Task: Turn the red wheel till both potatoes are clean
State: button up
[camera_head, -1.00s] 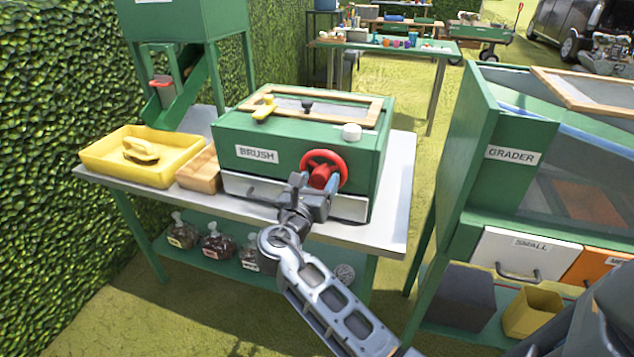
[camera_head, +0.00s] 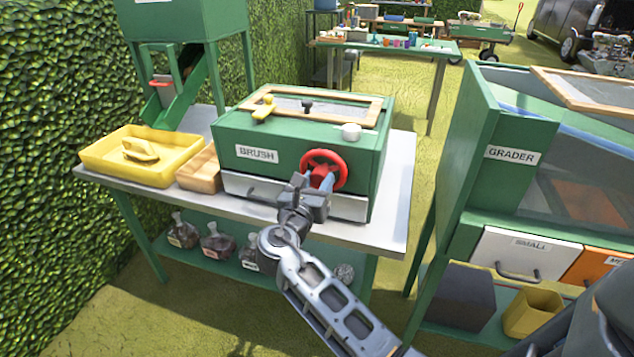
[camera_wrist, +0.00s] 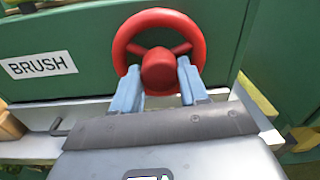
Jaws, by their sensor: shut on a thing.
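The red wheel (camera_head: 325,170) is on the front of the green box labelled BRUSH (camera_head: 230,133). It also shows in the wrist view (camera_wrist: 158,18), with its spokes and hub. My gripper (camera_head: 321,180) is at the wheel, its two blue fingers (camera_wrist: 158,82) on either side of the red hub, shut on it. The box top has a wood-framed window (camera_head: 370,117); no potatoes can be made out through it.
The GRADER (camera_head: 512,155) stands to the right. Several jars are on the lower shelf.

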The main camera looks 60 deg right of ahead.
jog(key=m, duration=0.3)
jog(key=shift+m, duration=0.3)
jog(key=m+b, duration=0.1)
jog(key=m, duration=0.2)
jog(key=shift+m, duration=0.3)
jog(key=m+b, duration=0.1)
jog(key=m, duration=0.2)
jog(key=shift+m+b, duration=0.3)
jog(key=shift+b, duration=0.1)
jog(key=m+b, duration=0.2)
jog(key=m, duration=0.1)
jog(key=shift+f+t+y, duration=0.1)
jog(key=shift+t+y, duration=0.2)
jog(key=m+b, duration=0.3)
jog(key=m, duration=0.1)
jog(key=m+b, duration=0.4)
jog(key=shift+f, duration=0.1)
jog(key=m+b, duration=0.3)
jog(key=shift+m, duration=0.4)
jog(key=shift+s+m+b, duration=0.1)
jog(key=shift+m+b, duration=1.3)
jog(key=shift+b, duration=0.15)
jog(key=shift+r, duration=0.2)
